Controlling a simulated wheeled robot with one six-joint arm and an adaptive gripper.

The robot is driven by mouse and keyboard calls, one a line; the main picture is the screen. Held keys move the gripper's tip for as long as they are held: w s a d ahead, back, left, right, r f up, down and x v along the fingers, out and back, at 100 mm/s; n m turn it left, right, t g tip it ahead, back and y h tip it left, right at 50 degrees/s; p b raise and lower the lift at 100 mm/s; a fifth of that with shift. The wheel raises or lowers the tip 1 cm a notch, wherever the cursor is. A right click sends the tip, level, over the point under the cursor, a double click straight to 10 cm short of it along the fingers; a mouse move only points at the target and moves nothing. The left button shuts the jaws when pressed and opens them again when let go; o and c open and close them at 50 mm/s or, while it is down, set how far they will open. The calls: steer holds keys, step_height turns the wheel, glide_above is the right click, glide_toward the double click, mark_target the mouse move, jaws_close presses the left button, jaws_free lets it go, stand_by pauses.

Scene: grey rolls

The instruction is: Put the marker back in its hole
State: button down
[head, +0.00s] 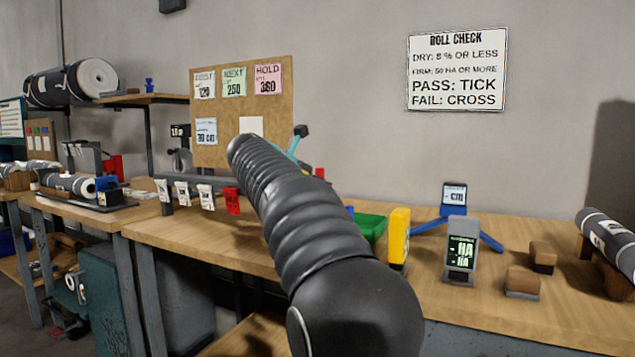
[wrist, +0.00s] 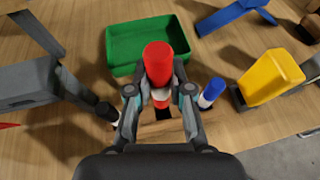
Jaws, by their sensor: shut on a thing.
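My gripper (wrist: 159,92) is shut on the red marker (wrist: 158,62), seen in the wrist view. The marker has a red cap end pointing up at the camera and a white band lower down between the fingers. Below it is a wooden holder (wrist: 185,127) with a dark square hole (wrist: 163,114) showing just under the marker. I cannot tell whether the marker's lower end is in or above the hole. A blue marker (wrist: 210,92) stands to the right and a black one (wrist: 107,111) to the left. In the head view my arm hides the holder.
A green tray (wrist: 118,48) lies just behind the marker. A yellow device (wrist: 270,78) stands right of the blue marker, and a grey device (wrist: 30,82) is at left. In the head view a grey meter (head: 462,248) and wooden blocks (head: 522,282) stand further right on the bench.

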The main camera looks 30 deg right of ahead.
steer(key=shift+f, duration=0.65)
steer(key=shift+p, duration=1.1)
stand_by(1.5)
steer(key=shift+f+b, duration=1.6)
steer(key=shift+f, duration=1.7)
steer(key=c, duration=1)
jaws_free()
steer(key=shift+o, duration=0.2)
steer(key=v, duration=1.2)
